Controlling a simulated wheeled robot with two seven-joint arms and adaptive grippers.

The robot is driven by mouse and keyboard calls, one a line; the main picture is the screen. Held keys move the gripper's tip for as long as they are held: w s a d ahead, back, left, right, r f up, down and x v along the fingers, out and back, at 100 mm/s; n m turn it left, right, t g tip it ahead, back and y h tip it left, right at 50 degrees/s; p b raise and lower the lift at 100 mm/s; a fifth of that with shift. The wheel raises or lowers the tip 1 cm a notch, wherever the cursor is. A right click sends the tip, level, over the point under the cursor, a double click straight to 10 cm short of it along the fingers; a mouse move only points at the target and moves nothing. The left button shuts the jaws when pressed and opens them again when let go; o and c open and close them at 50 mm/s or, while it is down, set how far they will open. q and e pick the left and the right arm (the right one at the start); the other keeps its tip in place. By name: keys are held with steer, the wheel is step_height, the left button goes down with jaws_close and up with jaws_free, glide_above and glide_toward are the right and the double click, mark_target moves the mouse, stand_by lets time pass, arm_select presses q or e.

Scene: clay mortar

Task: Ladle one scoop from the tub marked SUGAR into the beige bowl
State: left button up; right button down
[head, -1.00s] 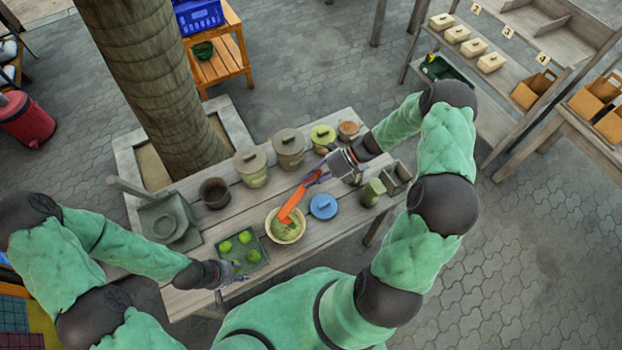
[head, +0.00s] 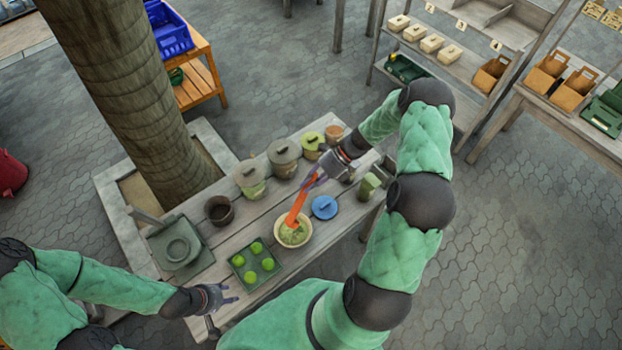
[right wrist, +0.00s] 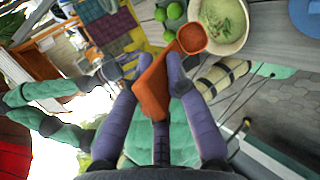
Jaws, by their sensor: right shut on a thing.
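The beige bowl (head: 305,238) stands on the table with pale green contents in it. My right gripper (head: 313,180) is shut on an orange ladle (head: 296,209), which slants down to the bowl. In the right wrist view, the ladle's cup (right wrist: 192,39) overlaps the rim of the bowl (right wrist: 245,38); whether it touches is unclear. I see no load in the cup. My left gripper (head: 220,297) is open and empty near the table's front left edge. Several tubs line the back, including a lidded one (head: 250,180); no SUGAR mark is legible.
A blue lid (head: 324,207) lies right of the bowl. A green tray (head: 238,262) with several green balls is left of it. An open brown pot (head: 219,211) and a grey-green stand (head: 178,248) are farther left.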

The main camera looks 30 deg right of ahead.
steer(key=a+r+h, duration=0.1)
steer(key=s+a+r+p, duration=0.1)
steer(key=a, duration=0.1)
steer(key=shift+n+t+h, duration=0.3)
steer(key=shift+h, duration=0.1)
steer(key=shift+s+a+r+h, duration=0.25)
steer(key=shift+a+r+h, duration=0.1)
steer(key=shift+a+h, duration=0.2)
steer(key=s+a+n+t+h+b, duration=0.1)
steer(key=s+a+t+h+b, duration=0.1)
steer(key=s+a+h, duration=0.2)
steer(key=a+h, duration=0.3)
steer(key=a, duration=0.3)
steer(key=shift+a+r+n+t, duration=0.25)
steer(key=shift+n+t, duration=0.15)
steer(key=shift+s+h, duration=0.1)
steer(key=shift+h, duration=0.15)
